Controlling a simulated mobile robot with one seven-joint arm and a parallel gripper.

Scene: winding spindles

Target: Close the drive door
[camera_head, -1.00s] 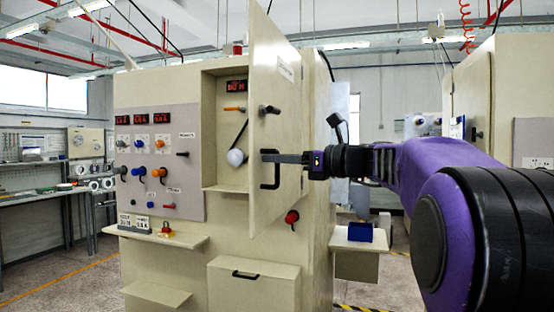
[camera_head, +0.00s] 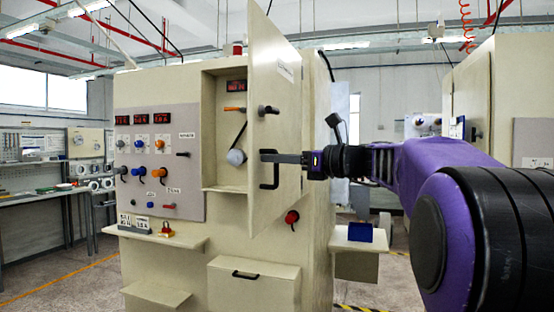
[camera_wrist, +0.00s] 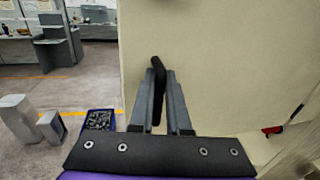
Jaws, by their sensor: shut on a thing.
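The drive door (camera_head: 276,95) is a tall cream panel on the machine cabinet, and it stands open, swung out toward me. Behind it the open compartment (camera_head: 213,125) shows a red display, a belt and a round pulley. The door has a black bar handle (camera_head: 264,183) low on its face and a dark latch knob (camera_head: 268,109) above it. My gripper (camera_head: 275,157) is shut on the upper part of the bar handle. In the wrist view my gripper's fingers (camera_wrist: 160,105) close around the black handle (camera_wrist: 157,75), beside the cream door face (camera_wrist: 230,60).
A control panel (camera_head: 155,165) with knobs and displays is left of the compartment. A side shelf (camera_head: 345,245) carries a blue bin (camera_head: 360,232). A lower drawer front (camera_head: 245,285) juts out below the door.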

